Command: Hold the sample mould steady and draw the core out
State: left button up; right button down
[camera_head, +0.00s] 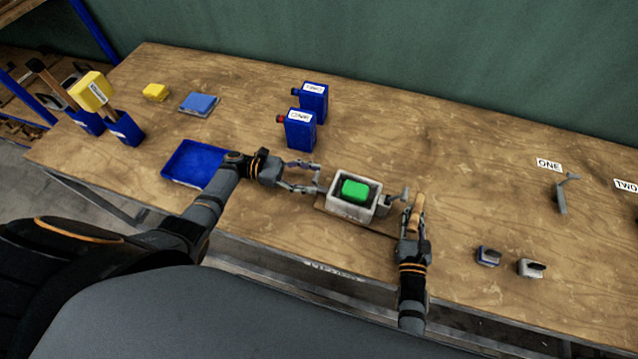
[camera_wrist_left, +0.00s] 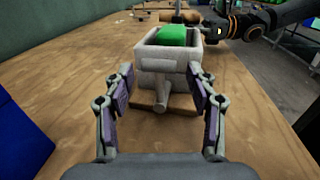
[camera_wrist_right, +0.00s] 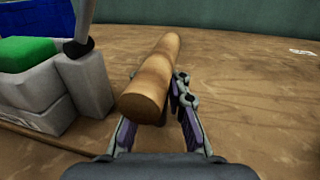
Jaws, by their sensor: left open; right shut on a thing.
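The grey box-shaped sample mould (camera_head: 337,203) stands on a thin board with a green block (camera_head: 355,190) in its open top. It also shows in the left wrist view (camera_wrist_left: 160,75), with a short grey stub (camera_wrist_left: 161,98) facing my left gripper. My left gripper (camera_head: 318,178) is open, with its fingers apart just left of the mould and pointing at the stub. My right gripper (camera_head: 413,222) is shut on a wooden cylindrical handle (camera_wrist_right: 155,80), just right of the mould. How the handle joins the mould or its core is hidden.
Two blue bottles (camera_head: 300,130) stand behind the mould. A blue tray (camera_head: 190,163) lies to the left, near my left arm.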

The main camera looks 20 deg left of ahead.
pick_arm(q)
jog(key=shift+w+d, duration=0.1)
jog(key=shift+d, duration=0.9)
grip_shut()
